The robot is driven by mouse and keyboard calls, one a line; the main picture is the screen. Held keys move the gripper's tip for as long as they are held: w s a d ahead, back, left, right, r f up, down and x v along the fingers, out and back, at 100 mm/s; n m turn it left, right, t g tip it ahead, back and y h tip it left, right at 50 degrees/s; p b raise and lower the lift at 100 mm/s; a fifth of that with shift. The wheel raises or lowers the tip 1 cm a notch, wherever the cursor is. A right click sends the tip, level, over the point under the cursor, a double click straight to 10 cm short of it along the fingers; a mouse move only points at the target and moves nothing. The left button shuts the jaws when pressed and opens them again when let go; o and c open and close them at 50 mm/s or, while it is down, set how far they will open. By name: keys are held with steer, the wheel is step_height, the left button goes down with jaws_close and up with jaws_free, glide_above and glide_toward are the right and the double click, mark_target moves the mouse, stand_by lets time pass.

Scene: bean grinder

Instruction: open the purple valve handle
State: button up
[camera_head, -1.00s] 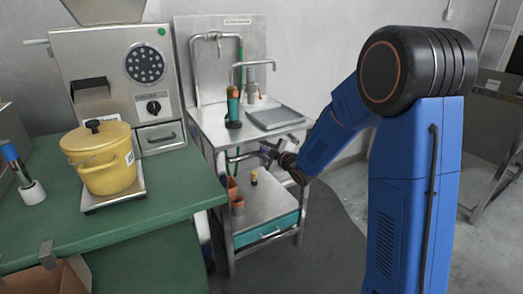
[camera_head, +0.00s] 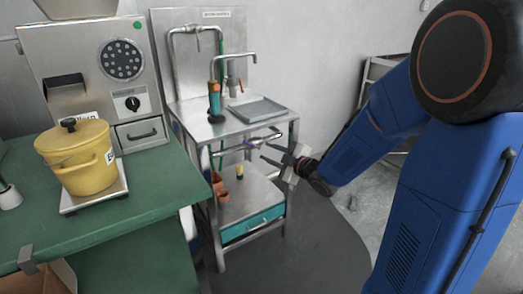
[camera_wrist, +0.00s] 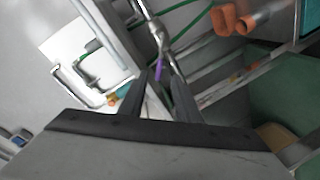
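The purple valve handle (camera_head: 249,146) sits on the pipe under the top of the steel sink stand. It shows small in the head view. In the wrist view the purple handle (camera_wrist: 160,72) appears at the fingertips, in line with the gap between them. My gripper (camera_head: 264,151) is just to the right of the handle, with its fingers pointing left toward it. The two fingers (camera_wrist: 165,76) look apart with nothing held between them. I cannot tell whether a fingertip touches the handle.
A green table (camera_head: 150,215) with a yellow pot (camera_head: 78,160) is at the left. Floor right of the stand is clear.

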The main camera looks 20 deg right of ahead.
mark_target(249, 144)
steer(key=shift+v, duration=1)
steer(key=shift+r, duration=0.1)
jaws_close()
steer(key=w+d+r+m+g+y, duration=0.15)
steer(key=r+m, duration=0.25)
steer(key=m, duration=0.4)
steer(key=w+d+r+m+g, duration=0.1)
steer(key=d+r+m+g, duration=0.2)
steer(key=r+m, duration=0.35)
steer(key=w+a+f+m, duration=0.1)
steer(key=w+a+f, duration=0.6)
steer(key=a+f, duration=0.1)
steer(key=shift+w+f, duration=0.2)
steer(key=shift+f, duration=0.45)
